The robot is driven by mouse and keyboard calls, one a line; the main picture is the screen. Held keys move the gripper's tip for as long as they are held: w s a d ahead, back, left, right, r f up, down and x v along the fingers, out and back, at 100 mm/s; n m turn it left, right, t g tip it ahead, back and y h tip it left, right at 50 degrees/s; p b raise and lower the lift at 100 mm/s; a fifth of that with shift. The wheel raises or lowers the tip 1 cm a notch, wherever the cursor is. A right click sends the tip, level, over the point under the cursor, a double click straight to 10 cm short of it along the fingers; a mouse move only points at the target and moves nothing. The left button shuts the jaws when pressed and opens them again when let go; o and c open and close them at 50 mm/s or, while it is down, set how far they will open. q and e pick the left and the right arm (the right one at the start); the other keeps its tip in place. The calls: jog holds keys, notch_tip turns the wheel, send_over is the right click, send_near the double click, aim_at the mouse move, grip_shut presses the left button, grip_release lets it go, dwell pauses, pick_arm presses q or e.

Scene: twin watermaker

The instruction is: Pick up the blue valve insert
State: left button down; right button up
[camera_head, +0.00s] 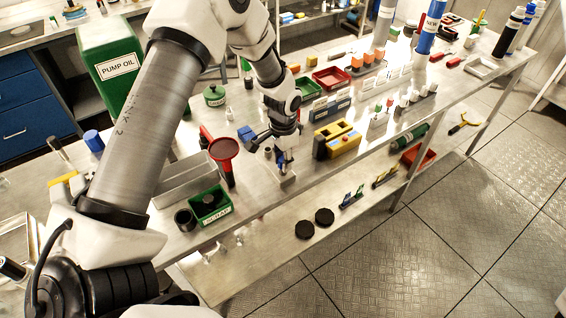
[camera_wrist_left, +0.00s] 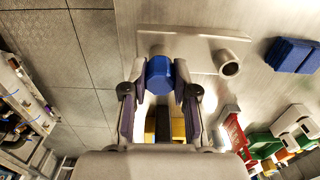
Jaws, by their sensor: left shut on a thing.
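The blue valve insert (camera_wrist_left: 159,75) sits between my fingertips in the left wrist view. My left gripper (camera_wrist_left: 160,86) is shut on it, with one finger on each side. In the head view my left gripper (camera_head: 281,160) points down at the bench, and only a bit of blue shows at its tips. A pale metal holder (camera_wrist_left: 193,44) lies just beyond the insert, with an empty-looking round socket (camera_wrist_left: 230,65) at its right. I cannot tell whether the insert still touches the holder. My right gripper is not in view.
A red funnel (camera_head: 224,149) and a green scrap bin (camera_head: 210,205) stand left of the gripper. A yellow block (camera_head: 345,145) stands close on its right. Blue pads (camera_wrist_left: 293,55) lie near the holder. The bench's front edge is close, with a lower shelf beneath.

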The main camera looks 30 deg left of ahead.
aim_at(282, 160)
pick_arm(q)
jog(key=shift+r, duration=0.1)
jog(key=shift+w+r+b, duration=0.1)
jog(key=shift+r+b, duration=0.4)
jog(key=shift+r, duration=0.15)
jog(key=shift+s+r+b, duration=0.2)
jog(key=shift+r+b, duration=0.05)
jog(key=shift+r, duration=0.25)
jog(key=shift+s+r+b, duration=0.2)
jog(key=shift+r+b, duration=0.05)
jog(key=shift+r, duration=0.2)
jog(key=s+r+b, duration=0.1)
jog(key=s+b, duration=0.4)
jog(key=s, duration=1)
jog(key=shift+s+d+r+b, duration=0.15)
jog(key=shift+d+r+b, duration=0.15)
jog(key=shift+d, duration=0.05)
